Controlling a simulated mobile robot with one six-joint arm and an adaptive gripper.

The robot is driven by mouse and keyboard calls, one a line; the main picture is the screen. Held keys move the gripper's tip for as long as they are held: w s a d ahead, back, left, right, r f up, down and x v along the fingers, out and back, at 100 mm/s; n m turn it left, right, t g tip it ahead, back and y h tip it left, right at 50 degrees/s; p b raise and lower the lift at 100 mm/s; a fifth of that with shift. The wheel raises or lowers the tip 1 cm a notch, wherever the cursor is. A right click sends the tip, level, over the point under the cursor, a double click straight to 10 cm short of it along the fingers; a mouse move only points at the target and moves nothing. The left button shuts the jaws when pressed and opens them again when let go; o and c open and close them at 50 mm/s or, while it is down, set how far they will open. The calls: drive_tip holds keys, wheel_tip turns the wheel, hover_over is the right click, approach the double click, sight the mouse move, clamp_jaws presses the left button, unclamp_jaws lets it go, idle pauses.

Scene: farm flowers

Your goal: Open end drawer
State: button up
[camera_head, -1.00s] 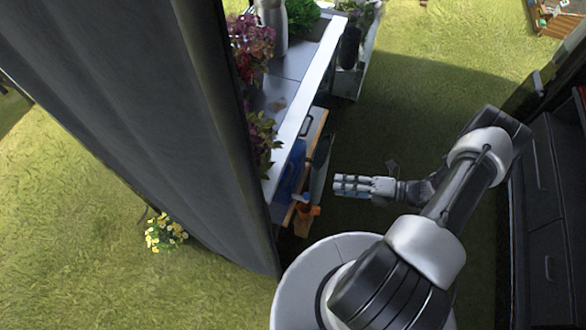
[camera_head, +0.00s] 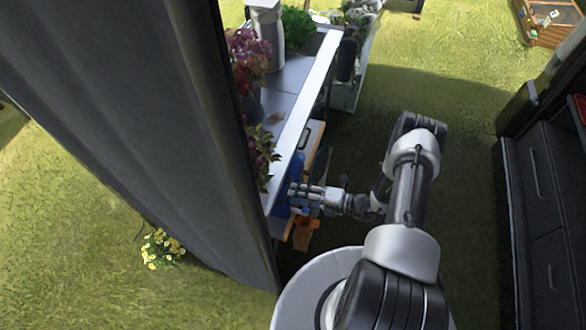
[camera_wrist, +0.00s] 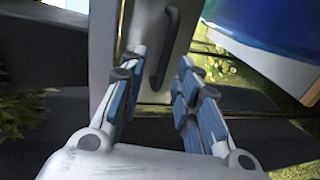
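A pale drawer front (camera_wrist: 190,12) with a dark bar handle (camera_wrist: 164,50) shows ahead in the wrist view. My gripper (camera_wrist: 160,68) is open, its blue-padded fingers on either side of the handle's line. I cannot tell whether the fingers touch the handle. In the head view my gripper (camera_head: 293,196) is at the side of the white-topped bench (camera_head: 305,95), below its edge. A wood-edged front with a dark handle (camera_head: 304,136) shows under the bench top there. I cannot tell if it is the same handle.
A blue thing (camera_wrist: 275,20) is close on the right in the wrist view. An orange item (camera_head: 305,235) is below my gripper. Potted plants (camera_head: 250,55) stand on the bench. A dark cabinet (camera_head: 545,210) with handles stands right.

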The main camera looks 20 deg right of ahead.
drive_tip(key=shift+x, duration=1.4)
drive_tip(key=shift+c, duration=0.2)
clamp_jaws()
drive_tip(key=shift+r, duration=0.1)
